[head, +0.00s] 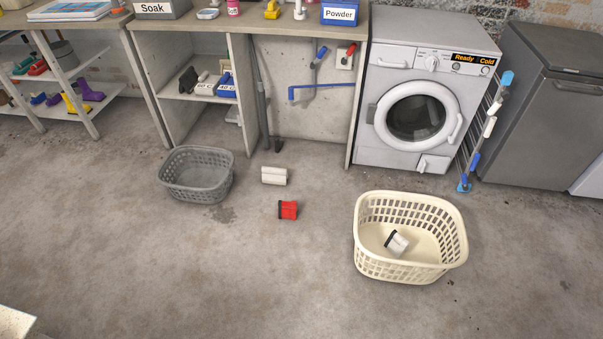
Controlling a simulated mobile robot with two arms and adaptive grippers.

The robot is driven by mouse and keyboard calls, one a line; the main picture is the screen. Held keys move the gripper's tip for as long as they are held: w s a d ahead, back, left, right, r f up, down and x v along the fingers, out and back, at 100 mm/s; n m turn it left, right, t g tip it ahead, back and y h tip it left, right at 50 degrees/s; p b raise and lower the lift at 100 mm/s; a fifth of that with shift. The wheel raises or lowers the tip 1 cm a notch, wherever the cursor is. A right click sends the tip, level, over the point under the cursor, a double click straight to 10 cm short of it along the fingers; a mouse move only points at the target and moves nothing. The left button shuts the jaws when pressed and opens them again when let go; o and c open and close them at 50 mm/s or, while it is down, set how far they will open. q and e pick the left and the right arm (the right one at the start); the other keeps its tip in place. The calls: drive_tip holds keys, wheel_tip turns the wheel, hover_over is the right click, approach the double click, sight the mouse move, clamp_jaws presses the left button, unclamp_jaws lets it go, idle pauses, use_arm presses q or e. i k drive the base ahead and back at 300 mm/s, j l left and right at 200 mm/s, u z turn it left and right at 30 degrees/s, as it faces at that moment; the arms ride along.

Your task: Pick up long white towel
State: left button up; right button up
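A white rolled towel (275,176), the longer of two white rolls, lies on the concrete floor, to the right of the grey basket. A smaller white roll with a dark band (397,242) lies inside the cream laundry basket (371,268). A red roll with dark bands (288,210) lies on the floor just in front of the long white towel, apart from it. Neither of my grippers is in the head view.
A grey basket (197,190) stands on the floor at left. The floor in front is clear.

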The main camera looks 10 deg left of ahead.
sight(270, 175)
drive_tip(key=i+j+z, duration=0.25)
drive_tip(key=i+j, duration=0.15)
drive_tip(key=i+j+z, duration=0.55)
drive_tip(key=j, duration=0.5)
drive_tip(key=i+l, duration=0.05)
drive_tip(key=i, duration=0.05)
